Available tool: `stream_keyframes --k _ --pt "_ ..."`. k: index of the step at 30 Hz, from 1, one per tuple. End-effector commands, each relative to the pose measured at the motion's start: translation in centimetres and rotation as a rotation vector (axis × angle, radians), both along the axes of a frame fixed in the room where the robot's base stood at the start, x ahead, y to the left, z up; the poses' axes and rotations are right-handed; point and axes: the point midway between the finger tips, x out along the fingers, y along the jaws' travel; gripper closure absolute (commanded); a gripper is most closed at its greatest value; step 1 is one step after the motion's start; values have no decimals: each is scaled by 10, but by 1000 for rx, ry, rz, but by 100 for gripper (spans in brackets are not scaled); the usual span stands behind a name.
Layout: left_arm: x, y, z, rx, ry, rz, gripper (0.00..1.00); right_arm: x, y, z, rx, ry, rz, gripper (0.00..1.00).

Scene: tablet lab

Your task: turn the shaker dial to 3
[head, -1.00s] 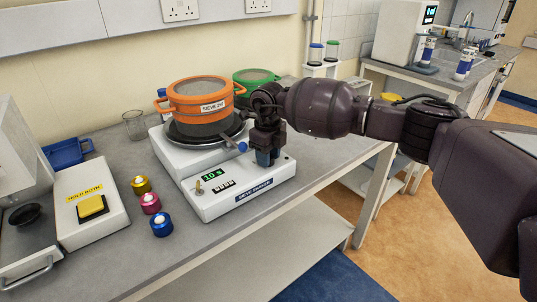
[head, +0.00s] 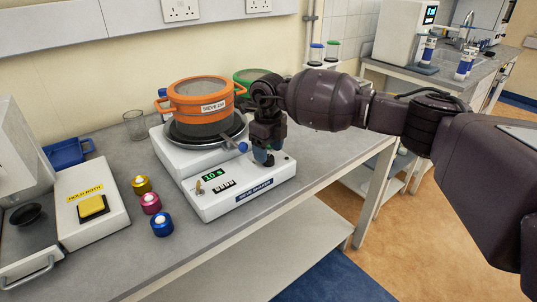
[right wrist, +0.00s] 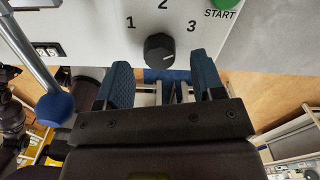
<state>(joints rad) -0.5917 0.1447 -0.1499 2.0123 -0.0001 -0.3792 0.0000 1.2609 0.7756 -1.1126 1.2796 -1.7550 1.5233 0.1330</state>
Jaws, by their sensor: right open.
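The shaker (head: 215,200) is a white unit with a green-lit "10 S" display and a sieve stack on its plate. Its black dial (right wrist: 158,50) shows in the right wrist view, with 1, 2 and 3 printed around it. A small pale mark is on the dial's lower right side; I cannot tell which number it stands for. My right gripper (right wrist: 161,66) is open, its blue fingers on either side of the dial with gaps showing. In the head view my right gripper (head: 263,157) points down over the panel's right part and hides the dial. My left gripper is out of view.
A green START button (right wrist: 226,4) lies beyond the 3. A clamp lever with a blue ball (right wrist: 54,108) is close to the fingers' left. An orange sieve (head: 201,95) stands behind the gripper. Three coloured weights (head: 151,203) and a "hold both" button box (head: 90,205) are at left.

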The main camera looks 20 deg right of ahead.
Motion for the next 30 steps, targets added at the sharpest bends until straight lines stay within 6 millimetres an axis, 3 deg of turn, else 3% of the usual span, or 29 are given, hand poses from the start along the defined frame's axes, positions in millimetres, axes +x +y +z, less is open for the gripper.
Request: stream_keyframes --k 6,13,19,30 --pt "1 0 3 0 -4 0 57 1 0 44 1 -5 0 38" --pt "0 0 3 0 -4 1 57 0 0 75 0 -1 -1 38" --pt "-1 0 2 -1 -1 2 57 0 0 86 1 -1 0 38" --pt "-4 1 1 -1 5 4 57 0 0 86 1 0 -1 38"
